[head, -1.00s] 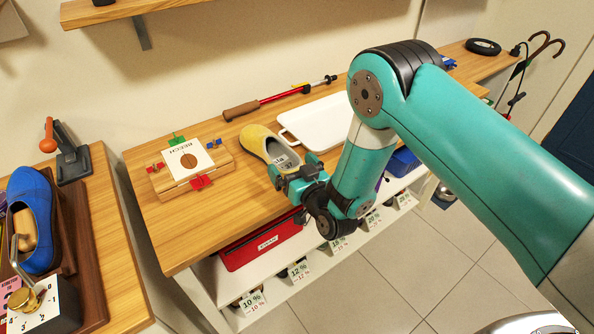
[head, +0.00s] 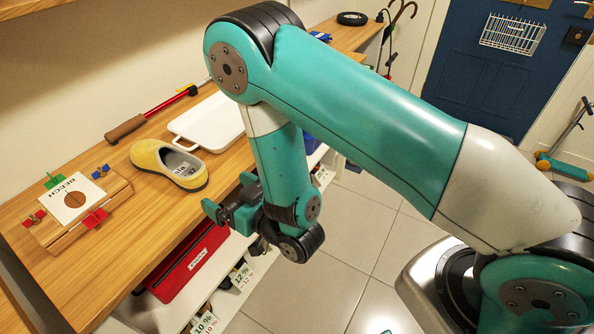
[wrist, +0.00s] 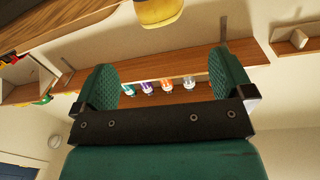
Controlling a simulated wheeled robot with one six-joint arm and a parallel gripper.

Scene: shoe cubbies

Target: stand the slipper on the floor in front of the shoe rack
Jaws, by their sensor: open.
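The yellow slipper (head: 147,156) lies sole down on the wooden top of the shoe rack (head: 150,222), its closed toe toward the wall and its open heel toward the front edge. A grey insole shows inside it. My gripper (head: 228,194) is open and empty, just off the rack's front edge, apart from the slipper. In the wrist view, the open fingers (wrist: 165,85) have nothing between them, and a yellow end of the slipper (wrist: 160,13) shows at the top.
A red box (head: 190,262) and price tags (head: 243,275) are below. The tiled floor (head: 345,245) in front is clear.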

